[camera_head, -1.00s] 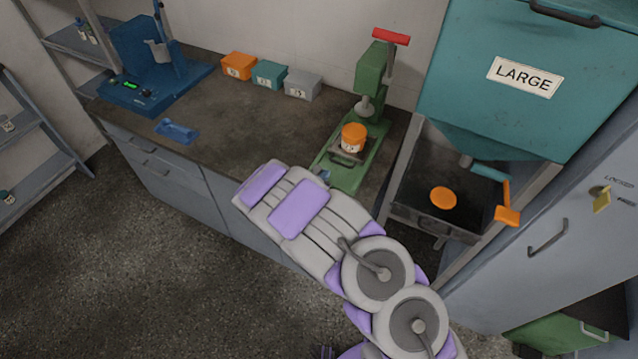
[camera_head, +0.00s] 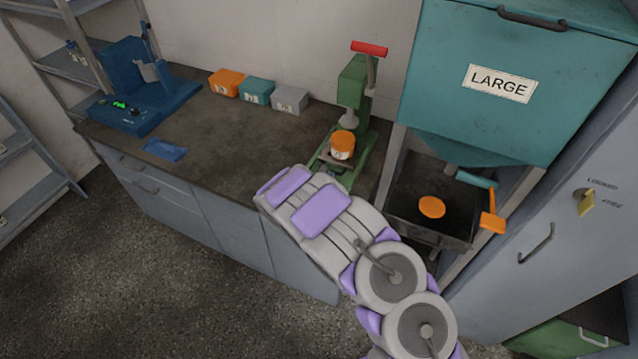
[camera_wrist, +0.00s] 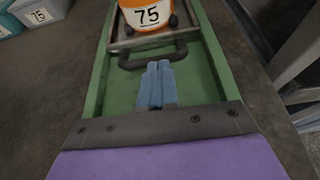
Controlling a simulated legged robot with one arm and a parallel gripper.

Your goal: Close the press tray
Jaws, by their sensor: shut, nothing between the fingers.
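The green press (camera_head: 352,95) with a red handle stands on the counter at the right end. Its tray (camera_head: 325,160) carries an orange-topped container (camera_head: 342,145). In the wrist view the container (camera_wrist: 146,14), labelled 75, sits on the tray, whose dark handle (camera_wrist: 150,57) faces me. My gripper (camera_wrist: 159,66) has its blue fingers together with nothing between them. The fingertips are at the handle's near side, over the green press base (camera_wrist: 120,88). I cannot tell whether they touch the handle. In the head view my arm hides the gripper and the press's near end.
Orange, teal and grey boxes (camera_head: 257,91) stand along the counter's back, with a blue machine (camera_head: 130,90) at left. A blue piece (camera_head: 165,150) lies near the front edge. Right of the press is a teal hopper (camera_head: 450,60) above a dark bin (camera_head: 410,205).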

